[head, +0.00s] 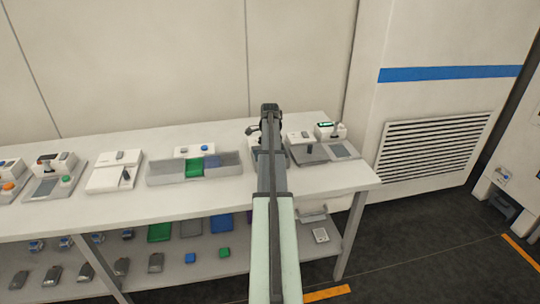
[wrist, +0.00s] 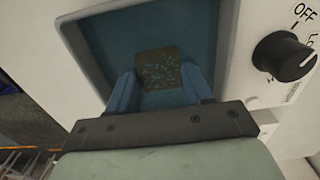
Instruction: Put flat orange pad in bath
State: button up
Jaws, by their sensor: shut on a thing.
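The bath (wrist: 105,45) is a white-rimmed basin with a dark blue inside, filling the middle of the wrist view. My gripper (wrist: 160,85) reaches into it, and its fingers look blue there. It is shut on the flat pad (wrist: 158,64), which looks dull brown with pale bluish specks and lies between the fingers inside the basin's outline. I cannot tell whether the pad touches the bottom. In the head view my gripper (head: 270,112) is over the right part of the table, and my arm hides most of the bath; the pad does not show.
A black knob (wrist: 284,55) marked OFF stands right of the basin. On the white table (head: 90,215) a grey divided tray (head: 165,172) holds green and blue pads to the left, and another device (head: 310,153) stands close on the right. A lower shelf carries several small items.

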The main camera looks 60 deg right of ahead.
jog(key=o, duration=1)
jog(key=shift+f, duration=0.1)
jog(key=shift+o, duration=0.2)
notch_tip(320, 180, up, 12)
jog(key=shift+r, duration=0.2)
